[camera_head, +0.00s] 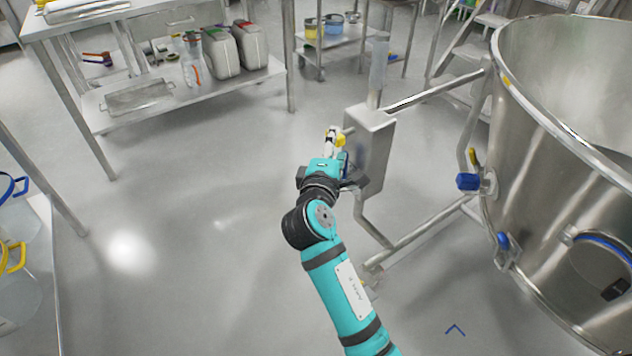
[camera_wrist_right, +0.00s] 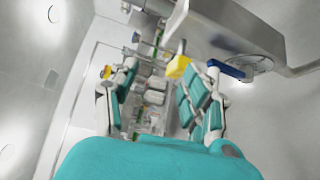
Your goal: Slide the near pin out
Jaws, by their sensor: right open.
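My right gripper (camera_head: 331,150) is open, just left of a steel box on a post (camera_head: 374,140). In the right wrist view its two fingers (camera_wrist_right: 157,92) stand wide apart with nothing held between them. A yellow knob (camera_head: 340,140) sticks out from the box near the fingertips; it shows in the wrist view (camera_wrist_right: 177,67) close to the right-hand finger. A blue handle (camera_wrist_right: 225,69) with a round flange lies beyond that finger, against the box. I cannot tell which of the two is the near pin, nor whether a finger touches either. My left gripper is out of view.
A large steel vessel (camera_head: 540,150) stands at right, with a blue knob (camera_head: 468,181) on its side. A frame bar (camera_head: 435,90) joins the box post to it. A shelved table (camera_head: 190,85) stands back left. The floor left of my arm is clear.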

